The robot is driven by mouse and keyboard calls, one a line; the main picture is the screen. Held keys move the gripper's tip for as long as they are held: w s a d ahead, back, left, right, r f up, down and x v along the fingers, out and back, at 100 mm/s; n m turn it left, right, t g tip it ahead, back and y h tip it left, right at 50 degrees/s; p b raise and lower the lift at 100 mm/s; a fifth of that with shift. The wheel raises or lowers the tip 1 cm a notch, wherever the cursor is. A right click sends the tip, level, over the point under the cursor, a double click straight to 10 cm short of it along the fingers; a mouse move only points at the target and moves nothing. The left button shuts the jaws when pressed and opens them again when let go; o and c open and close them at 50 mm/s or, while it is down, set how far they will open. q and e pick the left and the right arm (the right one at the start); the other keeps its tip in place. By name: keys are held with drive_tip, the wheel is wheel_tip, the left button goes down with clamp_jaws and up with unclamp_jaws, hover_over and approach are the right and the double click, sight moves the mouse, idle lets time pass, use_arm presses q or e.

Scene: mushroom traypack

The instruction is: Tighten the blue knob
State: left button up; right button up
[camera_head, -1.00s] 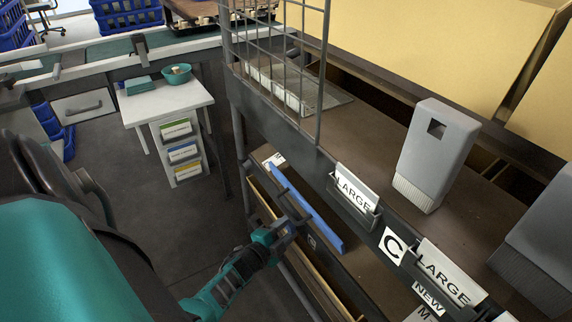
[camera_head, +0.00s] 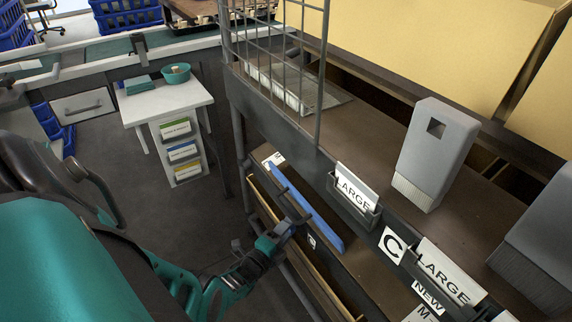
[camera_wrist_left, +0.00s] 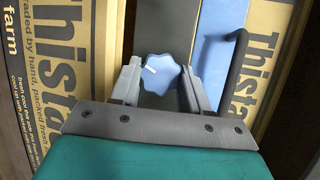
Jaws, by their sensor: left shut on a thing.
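The blue knob (camera_wrist_left: 159,74) is a lobed dial with a white mark on its face. In the left wrist view it sits between the two grey fingers of my left gripper (camera_wrist_left: 160,80), which is shut on it. In the head view my left gripper (camera_head: 290,224) is low at the shelf frame, beside a long blue bar (camera_head: 312,214). The knob itself cannot be made out in the head view. My right gripper is out of view.
A dark handle (camera_wrist_left: 233,70) stands close to the right of my gripper in the wrist view. Printed cardboard boxes (camera_wrist_left: 68,60) flank it. A wire rack (camera_head: 320,70) and a grey brush (camera_head: 436,150) are above. A white table (camera_head: 185,98) stands left, with open floor around it.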

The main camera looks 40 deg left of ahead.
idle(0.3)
use_arm(q)
drive_tip(key=o, duration=1.1)
drive_tip(key=shift+c, duration=0.2)
drive_tip(key=shift+s, duration=0.1)
